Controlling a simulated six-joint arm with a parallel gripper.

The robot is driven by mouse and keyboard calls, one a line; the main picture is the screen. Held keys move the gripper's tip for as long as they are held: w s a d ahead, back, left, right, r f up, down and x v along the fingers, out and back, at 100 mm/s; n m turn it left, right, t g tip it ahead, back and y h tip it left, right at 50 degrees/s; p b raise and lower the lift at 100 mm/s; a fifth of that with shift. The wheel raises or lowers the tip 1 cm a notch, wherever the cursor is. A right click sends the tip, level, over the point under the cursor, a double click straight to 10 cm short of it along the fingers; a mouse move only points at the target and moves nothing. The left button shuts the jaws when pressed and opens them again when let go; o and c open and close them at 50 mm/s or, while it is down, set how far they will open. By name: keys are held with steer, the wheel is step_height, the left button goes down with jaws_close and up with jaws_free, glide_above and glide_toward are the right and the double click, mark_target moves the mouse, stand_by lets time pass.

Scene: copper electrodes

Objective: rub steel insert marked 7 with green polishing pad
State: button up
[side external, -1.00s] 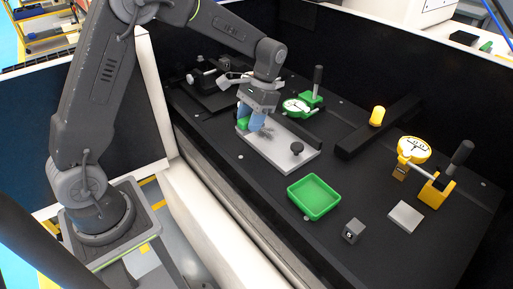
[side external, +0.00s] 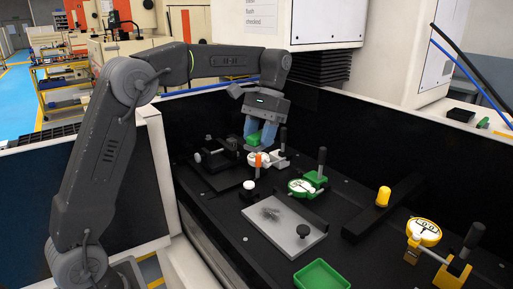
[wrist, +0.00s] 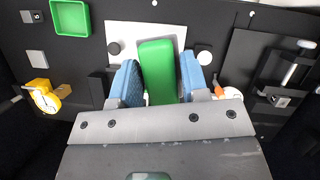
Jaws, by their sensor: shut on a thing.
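My gripper (side external: 261,127) is shut on the green polishing pad (side external: 253,139), held up in the air above the far part of the bench. In the wrist view the pad (wrist: 158,72) stands between the two blue fingers of my gripper (wrist: 159,82). A flat steel plate (side external: 275,238) with dark scribbly marks and a black knob lies on the bench, clear of the pad. In the wrist view the plate (wrist: 145,30) is partly hidden behind the pad. A small steel cube (wrist: 30,16) with a marking too small to read sits at the upper left. I cannot make out a 7.
A green tray (side external: 322,276) lies nearest the camera. A green dial gauge (side external: 302,188), an orange-marked dial gauge (side external: 258,160), a yellow gauge stand (side external: 424,231) and a black bar (side external: 365,216) with a yellow knob (side external: 383,196) stand around the plate.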

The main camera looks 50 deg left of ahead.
steer(key=w+a+n+t, duration=0.3)
steer(key=w+a+n, duration=0.1)
steer(key=a+n, duration=0.65)
steer(key=w+a+n+t+y, duration=0.1)
steer(key=w+a+n+t, duration=0.25)
steer(key=a+n, duration=0.7)
steer(key=w+a+n+t, duration=0.3)
steer(key=w+a+n, duration=0.2)
steer(key=a+n, duration=0.55)
steer(key=shift+n+g, duration=0.25)
steer(key=shift+n, duration=0.2)
steer(key=shift+d+f, duration=0.15)
steer(key=shift+f, duration=2.6)
steer(key=shift+d+f, duration=0.15)
steer(key=shift+f, duration=2.6)
steer(key=shift+f, duration=1.05)
